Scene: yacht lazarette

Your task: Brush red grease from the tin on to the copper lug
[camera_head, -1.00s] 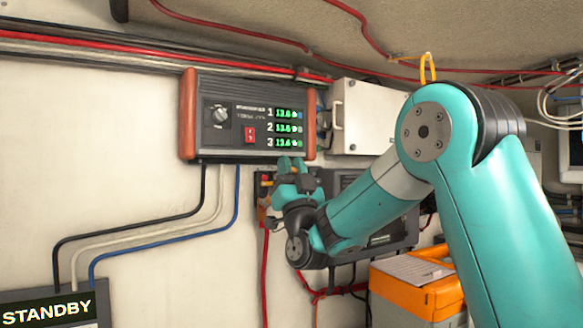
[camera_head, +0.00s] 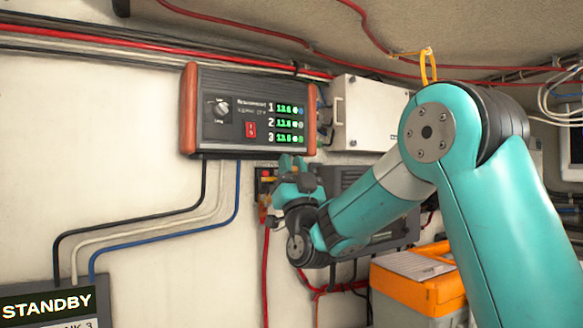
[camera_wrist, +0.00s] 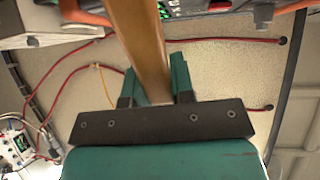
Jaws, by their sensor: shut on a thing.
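My gripper (camera_head: 288,168) is in front of the bulkhead, just below the instrument box. In the wrist view its teal fingers (camera_wrist: 154,86) are shut on a flat, light brown wooden handle (camera_wrist: 140,45), which looks like the brush's. The handle runs up out of the top of that view, so the bristles and any grease on them are hidden. A small dark fitting with red and orange parts (camera_head: 264,182) is on the wall just left of the gripper. I cannot tell whether the copper lug is there. I cannot make out the grease tin in either view.
The instrument box (camera_head: 249,112) with green readouts hangs close above the gripper. A white box (camera_head: 362,115) is to its right. A dark unit (camera_head: 345,185) and an orange case (camera_head: 415,290) are behind and below the arm. Red cables hang below the fitting.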

